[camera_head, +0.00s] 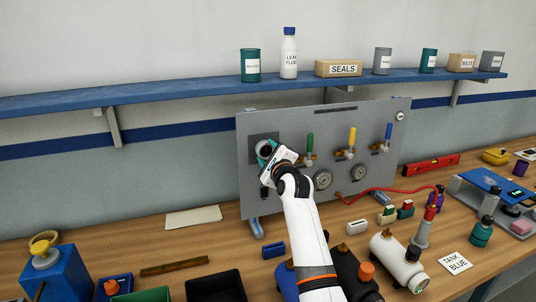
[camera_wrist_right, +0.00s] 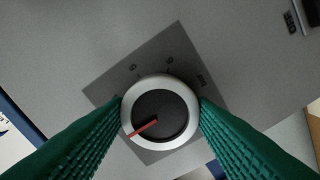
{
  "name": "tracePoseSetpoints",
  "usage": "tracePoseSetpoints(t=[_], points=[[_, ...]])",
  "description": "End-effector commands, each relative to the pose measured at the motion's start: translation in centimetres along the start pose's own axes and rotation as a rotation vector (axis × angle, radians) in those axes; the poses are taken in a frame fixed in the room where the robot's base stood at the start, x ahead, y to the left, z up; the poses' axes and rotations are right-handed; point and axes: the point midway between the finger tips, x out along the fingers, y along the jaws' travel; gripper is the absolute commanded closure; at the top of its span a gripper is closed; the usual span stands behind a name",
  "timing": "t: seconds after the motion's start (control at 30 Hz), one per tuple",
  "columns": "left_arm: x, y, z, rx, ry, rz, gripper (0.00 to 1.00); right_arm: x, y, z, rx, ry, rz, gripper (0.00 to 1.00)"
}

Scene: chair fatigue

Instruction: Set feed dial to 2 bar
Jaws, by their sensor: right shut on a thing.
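The feed dial (camera_wrist_right: 160,112) is a round knob with a silver rim, a dark face and a red pointer line, on a dark square plate (camera_wrist_right: 172,55) on the grey panel. In the right wrist view the red pointer (camera_wrist_right: 143,128) aims to the lower left. A few marks show along the plate's upper part; the lower marks are hidden. My right gripper (camera_head: 266,153) is at the dial in the head view. Its green ridged fingers stand on both sides of the knob, touching its rim, and are shut on it. My left gripper is not in view.
The panel (camera_head: 215,0) is not bare: green, yellow and blue valve levers (camera_head: 351,138) and two gauges (camera_head: 323,179) sit right of the dial. A red hose (camera_head: 385,192) runs to the bench. Tanks (camera_head: 398,262) and bins crowd the front bench. A shelf (camera_head: 180,98) hangs above.

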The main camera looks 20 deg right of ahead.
Motion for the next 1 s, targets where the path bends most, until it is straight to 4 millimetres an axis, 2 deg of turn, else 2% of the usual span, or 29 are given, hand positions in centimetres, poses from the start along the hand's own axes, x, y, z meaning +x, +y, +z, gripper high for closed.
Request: tracePoseSetpoints(t=[0.37,1.0], points=[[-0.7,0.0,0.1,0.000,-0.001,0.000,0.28,0.0,0.1,0.0,-0.137,0.000,-0.001,0.73],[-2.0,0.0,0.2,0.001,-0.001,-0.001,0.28,0.0,0.1,0.0,-0.639,0.000,-0.001,0.73]])
